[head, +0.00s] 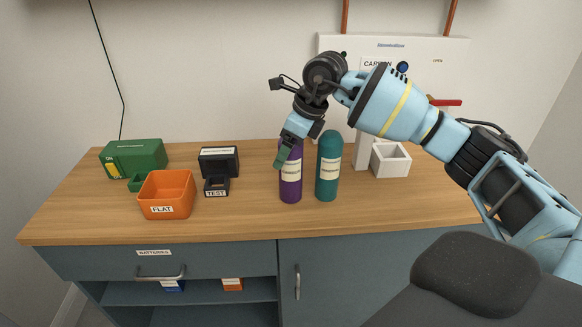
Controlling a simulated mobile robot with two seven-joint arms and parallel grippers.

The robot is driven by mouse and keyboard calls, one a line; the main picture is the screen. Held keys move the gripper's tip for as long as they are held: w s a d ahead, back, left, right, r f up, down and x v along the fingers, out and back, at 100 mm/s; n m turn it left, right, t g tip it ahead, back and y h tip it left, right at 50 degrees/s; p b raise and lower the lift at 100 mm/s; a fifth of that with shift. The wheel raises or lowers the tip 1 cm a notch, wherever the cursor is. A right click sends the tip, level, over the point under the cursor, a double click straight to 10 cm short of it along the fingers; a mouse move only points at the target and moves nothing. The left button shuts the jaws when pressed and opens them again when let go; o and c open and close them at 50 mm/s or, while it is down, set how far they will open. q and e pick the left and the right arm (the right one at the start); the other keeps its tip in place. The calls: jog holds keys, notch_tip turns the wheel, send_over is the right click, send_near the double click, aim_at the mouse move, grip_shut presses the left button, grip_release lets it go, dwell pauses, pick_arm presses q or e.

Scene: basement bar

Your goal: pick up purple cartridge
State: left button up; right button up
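The purple cartridge (291,186) stands upright on the wooden counter, with a pale label around its middle. My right gripper (286,152) comes down from above at a tilt. Its dark green fingertip overlaps the upper left of the cartridge and hides part of its top. I see the fingers from the side, so I cannot tell if they are open or shut, or if they touch the cartridge. My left gripper is not in view.
A teal cartridge (327,182) stands close to the right of the purple one. A white open box (391,160) is further right. To the left are a black tester (218,162), an orange bin (166,194) labelled FLAT and a green charger (136,158). The front counter strip is clear.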

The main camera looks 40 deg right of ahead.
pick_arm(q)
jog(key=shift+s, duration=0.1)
pick_arm(e)
jog(key=shift+f, duration=0.3)
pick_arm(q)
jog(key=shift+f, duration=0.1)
pick_arm(e)
jog(key=shift+c, duration=0.5)
jog(key=c, duration=1.4)
jog(key=shift+r, duration=0.1)
jog(key=shift+c, duration=0.8)
